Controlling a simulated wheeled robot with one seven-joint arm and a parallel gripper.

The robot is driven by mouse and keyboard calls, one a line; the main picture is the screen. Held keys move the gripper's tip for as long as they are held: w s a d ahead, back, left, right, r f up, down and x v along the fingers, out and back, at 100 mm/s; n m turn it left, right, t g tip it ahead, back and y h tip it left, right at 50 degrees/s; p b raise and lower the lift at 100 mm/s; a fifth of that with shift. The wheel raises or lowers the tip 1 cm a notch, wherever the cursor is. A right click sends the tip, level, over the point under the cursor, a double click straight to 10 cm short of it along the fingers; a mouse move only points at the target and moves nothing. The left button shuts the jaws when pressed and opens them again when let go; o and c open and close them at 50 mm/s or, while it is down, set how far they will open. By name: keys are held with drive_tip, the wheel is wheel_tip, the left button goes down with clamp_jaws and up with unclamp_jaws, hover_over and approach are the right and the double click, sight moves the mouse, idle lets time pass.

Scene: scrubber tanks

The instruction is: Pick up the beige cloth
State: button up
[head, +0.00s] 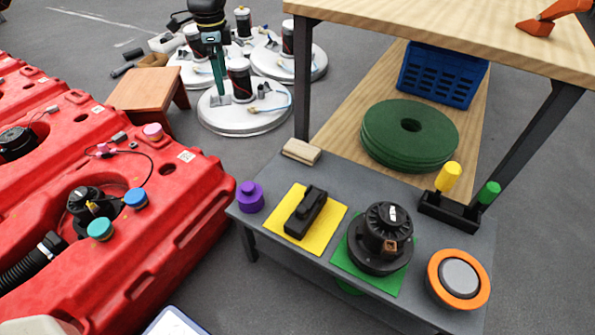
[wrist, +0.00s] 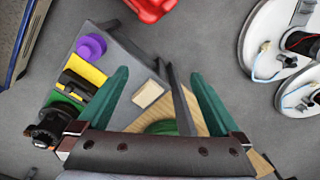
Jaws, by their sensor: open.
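The beige cloth (head: 302,151) is a small, flat, folded block with a brownish edge. It lies on the back edge of the low grey bench (head: 330,185), near a table leg. In the wrist view the cloth (wrist: 147,93) shows between my two green fingers, farther away than they are. My gripper (wrist: 159,73) is open, with nothing between its fingers. In the head view my gripper (head: 218,80) hangs in front of the white discs, up and left of the cloth and apart from it.
A purple knob (head: 250,196), a yellow mat (head: 331,222) with a black tool, and a black motor (head: 382,238) share the bench. The wooden table (head: 450,30) overhangs behind, its leg (head: 302,85) close to the cloth. Red tanks (head: 190,215) stand left. Grey floor lies between.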

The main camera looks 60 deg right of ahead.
sight(302, 148)
drive_tip(key=s+d+f+m+b, duration=0.35)
drive_tip(key=s+d+f, duration=0.3)
drive_tip(key=s, duration=0.25)
drive_tip(key=s+d+f+m+b, duration=0.3)
drive_tip(key=s+d+f+m, duration=0.15)
drive_tip(key=s+f, duration=0.35)
drive_tip(key=f+b, duration=0.1)
drive_tip(key=f, duration=0.2)
drive_tip(key=f+b, duration=0.1)
drive_tip(key=f, duration=0.3)
drive_tip(key=f+b, duration=0.1)
drive_tip(key=f, duration=0.2)
drive_tip(key=shift+s+d+f+b, duration=0.1)
drive_tip(key=shift+s+f+b, duration=0.15)
drive_tip(key=shift+f+b, duration=0.05)
drive_tip(key=c, duration=1.1)
drive_tip(key=shift+r, duration=0.15)
wheel_tip(302, 148, up, 10)
drive_tip(key=p, duration=0.3)
